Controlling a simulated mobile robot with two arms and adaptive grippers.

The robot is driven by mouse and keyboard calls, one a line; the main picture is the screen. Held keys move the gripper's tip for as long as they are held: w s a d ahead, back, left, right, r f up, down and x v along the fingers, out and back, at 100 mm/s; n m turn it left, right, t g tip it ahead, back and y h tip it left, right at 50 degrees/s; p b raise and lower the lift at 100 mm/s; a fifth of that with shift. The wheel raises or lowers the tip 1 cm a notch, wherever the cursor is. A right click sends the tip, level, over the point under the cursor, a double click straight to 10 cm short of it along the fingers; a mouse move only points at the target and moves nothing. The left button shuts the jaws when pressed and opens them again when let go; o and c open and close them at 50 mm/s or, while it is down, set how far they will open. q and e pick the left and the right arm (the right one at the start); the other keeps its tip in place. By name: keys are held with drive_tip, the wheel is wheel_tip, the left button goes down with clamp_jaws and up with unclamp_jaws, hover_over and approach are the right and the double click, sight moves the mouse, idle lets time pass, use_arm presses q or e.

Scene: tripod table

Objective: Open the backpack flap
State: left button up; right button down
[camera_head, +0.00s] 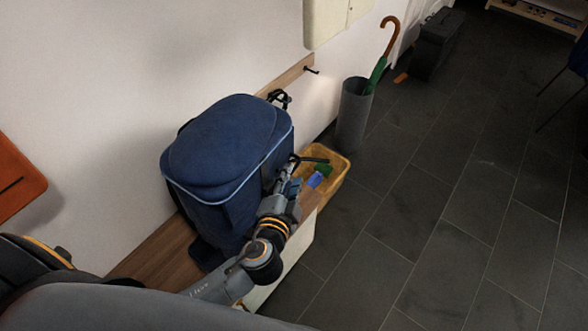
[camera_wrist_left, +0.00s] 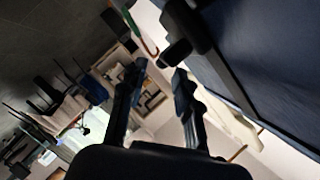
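The blue backpack (camera_head: 225,150) stands upright on the wooden bench against the wall. Its rounded top flap (camera_head: 222,130) with light blue piping lies closed over the body. My left gripper (camera_head: 293,172) is at the backpack's right side, low beside its front face; the head view does not show clearly whether it touches. In the left wrist view the two fingers (camera_wrist_left: 160,72) are apart with nothing between them. The backpack (camera_wrist_left: 275,50) fills the upper right there, and a dark strap with a black end piece (camera_wrist_left: 177,52) hangs just ahead of the fingertips. My right gripper is not visible.
A yellow basket (camera_head: 341,163) with green and blue items is just beyond my left gripper. The wooden bench (camera_head: 160,257) runs along the wall. A grey umbrella stand (camera_head: 353,112) and a dark case (camera_head: 436,45) stand farther back. The tiled floor at right is clear.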

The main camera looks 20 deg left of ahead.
use_arm(q)
drive_tip(key=shift+x, duration=1.5)
drive_tip(key=shift+c, duration=0.2)
clamp_jaws()
